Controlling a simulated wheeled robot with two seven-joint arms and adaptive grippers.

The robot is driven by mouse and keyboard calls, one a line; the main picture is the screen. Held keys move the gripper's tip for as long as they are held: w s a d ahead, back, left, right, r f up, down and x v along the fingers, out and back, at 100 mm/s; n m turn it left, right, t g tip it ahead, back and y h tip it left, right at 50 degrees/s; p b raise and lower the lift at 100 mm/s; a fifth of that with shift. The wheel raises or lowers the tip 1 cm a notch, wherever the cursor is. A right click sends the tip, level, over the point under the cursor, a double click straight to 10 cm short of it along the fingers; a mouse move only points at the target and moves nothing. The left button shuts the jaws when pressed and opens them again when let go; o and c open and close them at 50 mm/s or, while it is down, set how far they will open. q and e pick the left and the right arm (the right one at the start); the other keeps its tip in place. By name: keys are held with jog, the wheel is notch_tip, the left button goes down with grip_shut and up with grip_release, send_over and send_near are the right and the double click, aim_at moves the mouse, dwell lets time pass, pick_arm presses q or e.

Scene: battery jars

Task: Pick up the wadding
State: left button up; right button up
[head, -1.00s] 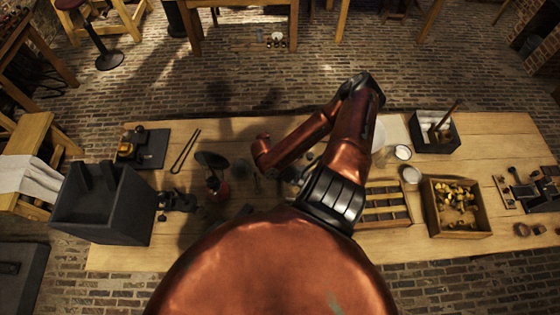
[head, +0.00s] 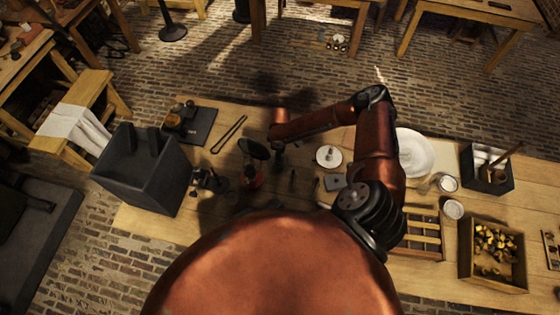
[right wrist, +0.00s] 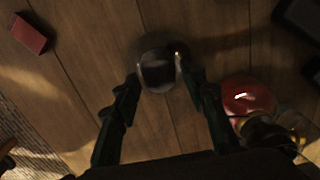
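I cannot surely pick out the wadding in either view. A red rounded thing (right wrist: 247,97) is beside the right finger. My left gripper is not in view.
A small pale dish (head: 328,157) and a large white plate (head: 414,153) lie right of the gripper. A wooden crate (head: 493,278) holds several yellowish pieces. A red block (right wrist: 29,34) lies in the right wrist view.

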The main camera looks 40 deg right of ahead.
jog(key=f, duration=0.5)
jog(key=shift+w+p, duration=0.2)
jog(key=shift+p, duration=0.2)
jog(key=c, duration=0.7)
notch_tip(320, 180, up, 10)
jog(key=shift+b, duration=0.45)
jog(key=shift+o, duration=1.4)
jog(key=c, duration=0.4)
